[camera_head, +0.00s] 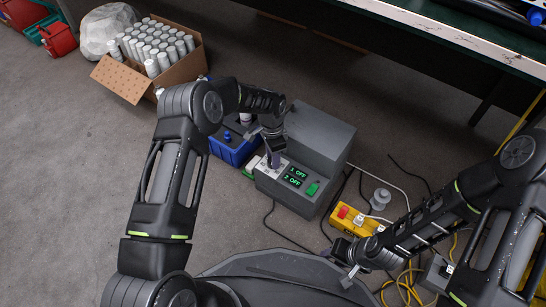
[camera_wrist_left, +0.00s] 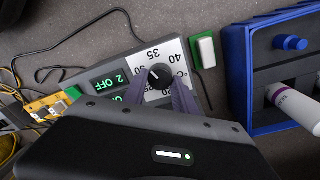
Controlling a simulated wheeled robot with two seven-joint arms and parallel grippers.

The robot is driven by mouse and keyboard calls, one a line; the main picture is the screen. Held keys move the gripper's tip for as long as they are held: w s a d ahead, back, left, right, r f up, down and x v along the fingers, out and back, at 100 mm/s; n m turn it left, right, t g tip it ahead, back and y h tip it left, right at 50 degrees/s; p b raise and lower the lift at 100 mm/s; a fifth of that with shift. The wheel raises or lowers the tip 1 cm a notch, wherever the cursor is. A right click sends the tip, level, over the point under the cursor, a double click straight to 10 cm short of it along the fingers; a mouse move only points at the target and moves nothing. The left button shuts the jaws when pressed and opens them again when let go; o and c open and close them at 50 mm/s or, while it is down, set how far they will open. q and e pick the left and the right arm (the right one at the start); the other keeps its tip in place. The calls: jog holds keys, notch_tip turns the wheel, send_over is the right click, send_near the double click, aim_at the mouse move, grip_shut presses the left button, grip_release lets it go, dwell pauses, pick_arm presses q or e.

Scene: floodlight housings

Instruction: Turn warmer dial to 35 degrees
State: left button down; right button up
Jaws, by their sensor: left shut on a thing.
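The grey warmer (camera_head: 318,143) stands on the floor with a sloped front panel. Its green display (camera_head: 296,177) reads "1 OFF" and "2 OFF". In the left wrist view, the black dial knob (camera_wrist_left: 160,76) sits on a white scale plate (camera_wrist_left: 172,52), where 35 and 40 are readable and other marks are partly hidden. The knob's pale pointer mark is too small to read surely. My left gripper (camera_wrist_left: 159,90) is shut on the knob, with one finger on each side. In the head view, my left gripper (camera_head: 275,158) hides the knob. My right gripper (camera_head: 345,262) is low, away from the warmer; its jaw gap is unclear.
A blue crate (camera_head: 228,150) with bottles stands left of the warmer. A yellow control box (camera_head: 352,221) and loose cables lie to its right. A cardboard box (camera_head: 125,82) of white tubes stands behind at left. A bench (camera_head: 440,30) crosses the upper right.

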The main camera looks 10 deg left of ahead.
pick_arm(q)
jog(key=c, duration=1)
grip_release()
notch_tip(320, 180, up, 7)
jog(key=p, duration=0.3)
jog(key=shift+w+a+f, duration=0.1)
jog(key=shift+w, duration=0.05)
jog(key=shift+r, duration=0.45)
